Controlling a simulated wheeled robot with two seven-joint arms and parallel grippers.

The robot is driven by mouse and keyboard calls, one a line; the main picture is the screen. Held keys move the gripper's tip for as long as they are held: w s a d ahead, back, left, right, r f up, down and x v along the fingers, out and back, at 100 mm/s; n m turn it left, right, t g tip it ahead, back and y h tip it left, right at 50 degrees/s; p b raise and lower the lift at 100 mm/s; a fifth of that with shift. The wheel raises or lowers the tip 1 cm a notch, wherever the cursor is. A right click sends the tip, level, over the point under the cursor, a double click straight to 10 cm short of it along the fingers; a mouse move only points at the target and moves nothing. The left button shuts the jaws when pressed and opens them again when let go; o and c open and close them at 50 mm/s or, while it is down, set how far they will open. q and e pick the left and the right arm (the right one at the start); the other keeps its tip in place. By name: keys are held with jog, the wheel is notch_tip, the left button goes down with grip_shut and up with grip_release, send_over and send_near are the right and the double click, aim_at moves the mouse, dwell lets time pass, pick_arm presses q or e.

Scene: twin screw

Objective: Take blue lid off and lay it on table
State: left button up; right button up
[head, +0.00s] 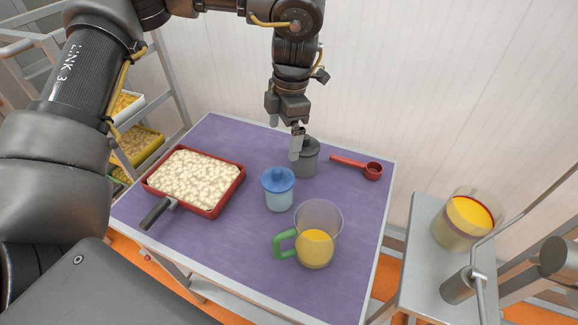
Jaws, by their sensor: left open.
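The blue lid (278,178) sits on top of a pale blue jar (279,201), which stands upright near the middle of the purple table (222,255). My left gripper (297,150) points down behind and a little right of the blue lid, apart from it. It is open, and its fingers are beside the dark grey lidded jar (308,163) and overlap its left side in the picture. I cannot tell whether they touch that jar. Nothing shows held in the fingers. My right gripper is not in view.
A red pan (236,187) of pale pieces is at the left. A clear jug (318,220) with yellow liquid and a green handle stands in front right of the blue-lidded jar. A red scoop (372,171) lies at the back right. The table's front left is bare.

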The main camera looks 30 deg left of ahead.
pick_arm(q)
send_over(278, 169)
jog(key=s, duration=0.2)
notch_tip(278, 169, down, 3)
jog(key=shift+w+f+p, duration=0.3)
jog(key=shift+w+f, duration=0.75)
jog(key=shift+f, duration=0.1)
jog(key=shift+w+f, duration=0.4)
jog(key=shift+w, duration=0.25)
jog(key=shift+s+d+f+p, duration=0.1)
jog(key=shift+s+f+p, duration=0.05)
jog(key=shift+s+p, duration=0.2)
jog(key=shift+s+f+p, duration=0.55)
jog(key=shift+s+f, duration=0.15)
jog(key=shift+f, duration=0.2)
jog(key=shift+w+a+f, duration=0.1)
jog(key=shift+w+f, duration=0.05)
jog(key=shift+f, duration=0.45)
jog(key=shift+w+a+f, duration=0.1)
jog(key=shift+w+f, duration=0.05)
jog(key=shift+f, duration=0.55)
jog(key=shift+s, duration=0.15)
jog(key=shift+c, duration=1)
jog(key=c, duration=0.8)
jog(key=shift+c, duration=0.2)
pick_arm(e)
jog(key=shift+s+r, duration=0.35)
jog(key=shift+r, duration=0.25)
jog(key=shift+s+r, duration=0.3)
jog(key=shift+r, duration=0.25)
